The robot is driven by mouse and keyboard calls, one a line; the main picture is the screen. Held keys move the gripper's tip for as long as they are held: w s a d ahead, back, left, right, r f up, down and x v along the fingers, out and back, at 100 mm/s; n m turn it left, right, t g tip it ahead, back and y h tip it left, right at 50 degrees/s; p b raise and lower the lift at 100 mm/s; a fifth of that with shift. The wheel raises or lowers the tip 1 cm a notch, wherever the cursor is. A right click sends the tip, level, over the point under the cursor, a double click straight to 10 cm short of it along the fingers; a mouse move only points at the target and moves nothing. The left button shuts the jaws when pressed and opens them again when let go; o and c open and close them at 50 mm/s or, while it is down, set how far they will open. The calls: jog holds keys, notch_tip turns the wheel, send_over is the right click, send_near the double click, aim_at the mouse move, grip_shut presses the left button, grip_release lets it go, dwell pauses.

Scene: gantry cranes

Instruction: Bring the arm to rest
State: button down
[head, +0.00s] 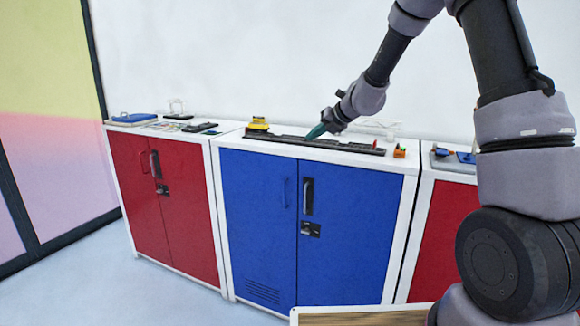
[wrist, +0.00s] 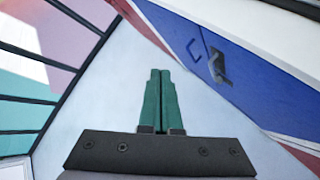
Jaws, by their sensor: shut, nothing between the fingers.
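My gripper (head: 316,131) has green fingers and hangs at the end of my arm, over the top of the blue cabinet (head: 258,185) in the head view. In the wrist view the two green fingers of my gripper (wrist: 160,75) lie side by side, shut, with nothing between them. The fingers point down and to the left in the head view, close above a long dark tray (head: 285,139) on the cabinet top. I cannot tell whether they touch it.
A yellow object (head: 258,124) sits behind the tray's left end, and a small orange object (head: 399,151) is near its right end. Red cabinets (head: 188,205) flank the blue one. A wooden surface (head: 365,318) is at the bottom edge. The floor at left is clear.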

jog(key=s+d+r+n, duration=0.3)
jog(key=s+r+n, duration=0.4)
jog(key=s+n, duration=0.15)
jog(key=s+d+r+n, duration=0.2)
jog(key=s+r+n, duration=0.5)
jog(key=s, duration=0.2)
jog(key=s+d+n+h, duration=0.2)
jog(key=s+d+n, duration=0.4)
jog(key=s, duration=0.4)
jog(key=s+d+n+h, duration=0.3)
jog(key=s+d+n, duration=0.3)
jog(key=s+n, duration=0.3)
jog(key=shift+s+r, duration=0.35)
jog(key=shift+r, duration=0.1)
